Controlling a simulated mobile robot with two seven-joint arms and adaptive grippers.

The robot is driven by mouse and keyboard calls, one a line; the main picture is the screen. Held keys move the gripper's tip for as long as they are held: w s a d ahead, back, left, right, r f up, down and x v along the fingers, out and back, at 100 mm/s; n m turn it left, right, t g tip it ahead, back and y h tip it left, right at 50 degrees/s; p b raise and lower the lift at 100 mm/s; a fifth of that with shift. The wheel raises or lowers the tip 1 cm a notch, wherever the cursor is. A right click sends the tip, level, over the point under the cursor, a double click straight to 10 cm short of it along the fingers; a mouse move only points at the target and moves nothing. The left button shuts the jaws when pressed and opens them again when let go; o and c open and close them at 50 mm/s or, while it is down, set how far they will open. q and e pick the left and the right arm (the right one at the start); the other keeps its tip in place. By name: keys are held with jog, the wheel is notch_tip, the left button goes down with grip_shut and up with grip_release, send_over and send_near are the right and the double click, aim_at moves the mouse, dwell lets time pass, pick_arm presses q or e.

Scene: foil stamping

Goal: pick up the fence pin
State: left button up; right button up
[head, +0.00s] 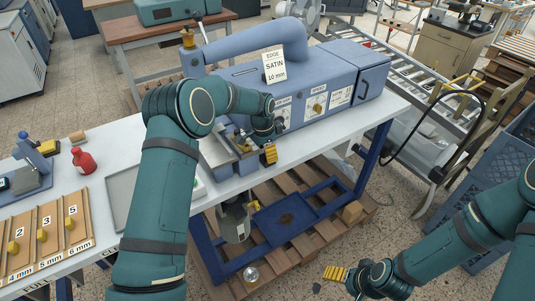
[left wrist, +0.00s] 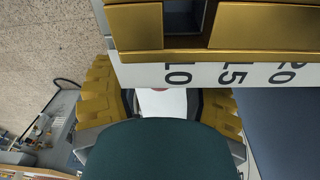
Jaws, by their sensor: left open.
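I cannot single out the fence pin for sure in either view. In the left wrist view, a brass fence part (left wrist: 265,28) with a dark recess fills the top, above a white scale (left wrist: 215,75) marked 10, 15 and 20. My left gripper (head: 266,153) is at the front of the blue machine (head: 325,85), over the table edge. Its yellow fingers stand apart in the left wrist view (left wrist: 160,103), with no held object visible between them. My right gripper (head: 337,274) is low at the lower right, away from the table; its finger opening is unclear.
A card (head: 273,65) on the machine reads EDGE SATIN 10 mm. Wooden boards with brass knobs (head: 45,235), labelled 4, 5 and 6 mm, lie at the left beside a red bottle (head: 83,161). A metal tray (head: 122,190) is partly behind my left arm.

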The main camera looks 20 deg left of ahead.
pick_arm(q)
grip_shut()
notch_tip(320, 180, up, 10)
jog(key=shift+r, duration=0.1)
dwell(0.6)
notch_tip(320, 180, up, 5)
jog(key=p, duration=0.4)
dwell(0.9)
